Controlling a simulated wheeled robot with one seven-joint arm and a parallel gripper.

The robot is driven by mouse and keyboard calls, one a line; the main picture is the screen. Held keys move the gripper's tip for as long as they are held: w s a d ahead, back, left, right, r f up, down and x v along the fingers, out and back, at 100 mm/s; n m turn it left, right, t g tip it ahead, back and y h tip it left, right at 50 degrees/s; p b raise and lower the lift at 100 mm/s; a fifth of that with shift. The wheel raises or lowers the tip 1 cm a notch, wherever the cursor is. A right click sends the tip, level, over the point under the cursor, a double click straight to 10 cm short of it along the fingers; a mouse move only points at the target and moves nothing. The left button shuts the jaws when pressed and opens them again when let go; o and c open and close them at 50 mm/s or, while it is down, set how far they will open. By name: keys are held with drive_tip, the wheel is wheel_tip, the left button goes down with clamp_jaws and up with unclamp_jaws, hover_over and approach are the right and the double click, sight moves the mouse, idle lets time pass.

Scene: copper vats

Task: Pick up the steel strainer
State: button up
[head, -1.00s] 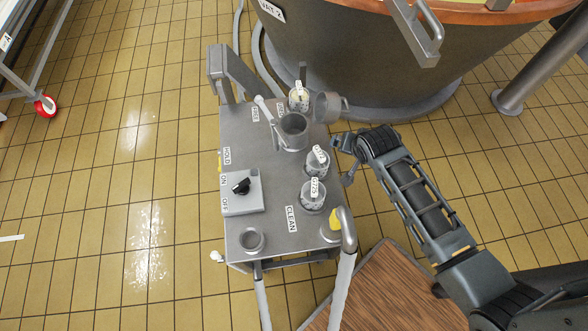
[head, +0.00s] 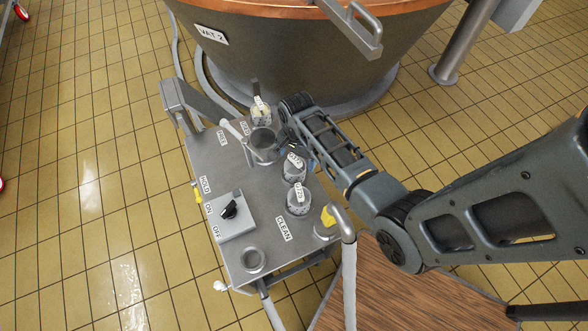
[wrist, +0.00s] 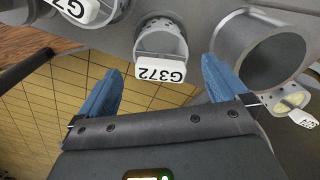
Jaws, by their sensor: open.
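Several perforated steel strainers with white tags stand on a steel cart. The one tagged G372 (head: 293,172) is near the cart's right edge; in the wrist view it (wrist: 162,42) is upright just beyond my fingertips. A second strainer (head: 299,205) stands in front of it by the CLEAN label; its tag is partly cut off in the wrist view. A third (head: 261,115), holding something yellowish, is at the back near USED. My gripper (wrist: 161,65) is open and empty, its blue fingers apart on either side of the G372 tag. In the head view my arm partly hides the fingers.
A plain steel pot (head: 264,146) stands close beside the G372 strainer. The cart (head: 220,170) also bears a switch box (head: 236,217), a small steel ring (head: 253,260) and a curved handle (head: 345,225). Vat 2 (head: 300,50) is behind.

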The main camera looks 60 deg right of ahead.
sight(295, 166)
drive_tip(key=shift+w+a+f, duration=0.1)
drive_tip(key=shift+f, duration=1.25)
drive_tip(key=shift+a+f, duration=0.1)
drive_tip(key=shift+f, duration=1.2)
drive_tip(key=shift+c, duration=0.5)
drive_tip(key=c, duration=1.1)
